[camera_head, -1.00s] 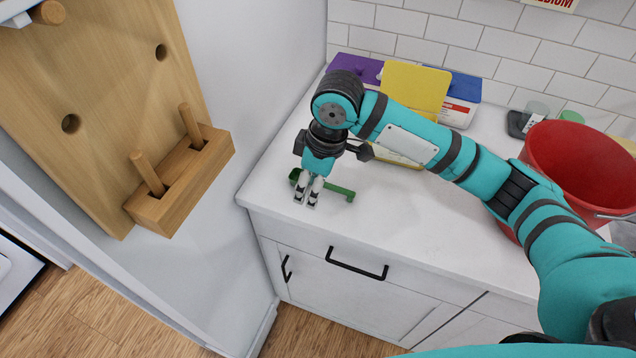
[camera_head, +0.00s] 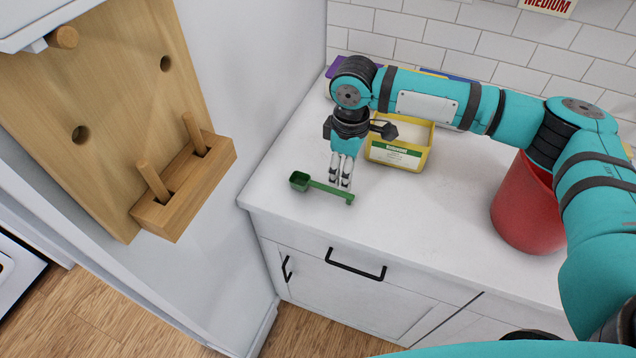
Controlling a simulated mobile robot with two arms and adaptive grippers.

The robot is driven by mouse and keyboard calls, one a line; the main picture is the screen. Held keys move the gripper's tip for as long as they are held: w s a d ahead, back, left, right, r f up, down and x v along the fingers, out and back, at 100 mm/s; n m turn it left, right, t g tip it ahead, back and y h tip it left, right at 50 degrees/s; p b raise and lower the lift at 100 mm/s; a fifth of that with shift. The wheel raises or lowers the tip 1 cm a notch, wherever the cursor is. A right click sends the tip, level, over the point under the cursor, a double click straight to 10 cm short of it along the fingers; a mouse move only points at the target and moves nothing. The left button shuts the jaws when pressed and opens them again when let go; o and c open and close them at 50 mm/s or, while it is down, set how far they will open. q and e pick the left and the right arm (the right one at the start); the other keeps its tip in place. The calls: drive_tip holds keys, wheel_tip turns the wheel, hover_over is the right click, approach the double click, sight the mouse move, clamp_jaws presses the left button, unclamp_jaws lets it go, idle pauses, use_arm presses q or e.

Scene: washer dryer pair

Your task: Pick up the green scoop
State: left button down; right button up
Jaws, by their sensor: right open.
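The green scoop (camera_head: 322,187) lies on the white countertop near its front left corner. Its cup is at the left and its handle runs right and slightly toward the front edge. My right gripper (camera_head: 345,183) points down just behind and above the handle's right end. Its fingertips show close together in the picture, with a small gap, and nothing is seen between them. Whether a fingertip touches the handle cannot be told. My left gripper is not in view.
A yellow box of white powder (camera_head: 398,153) stands right behind the gripper. A red bucket (camera_head: 528,210) stands at the right, partly hidden by my arm. A wooden pegboard (camera_head: 110,110) is on the left wall. The countertop (camera_head: 420,225) is clear in front.

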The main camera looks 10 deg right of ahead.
sight(344, 193)
drive_tip(key=shift+a+f, duration=0.1)
drive_tip(key=shift+f, duration=0.85)
drive_tip(key=shift+s+f+p, duration=0.1)
drive_tip(key=shift+f+p, duration=0.3)
drive_tip(key=shift+f, duration=0.15)
drive_tip(key=f, duration=0.2)
drive_tip(key=f+p, duration=0.1)
drive_tip(key=shift+s+f, duration=0.25)
drive_tip(key=shift+f, duration=0.45)
clamp_jaws()
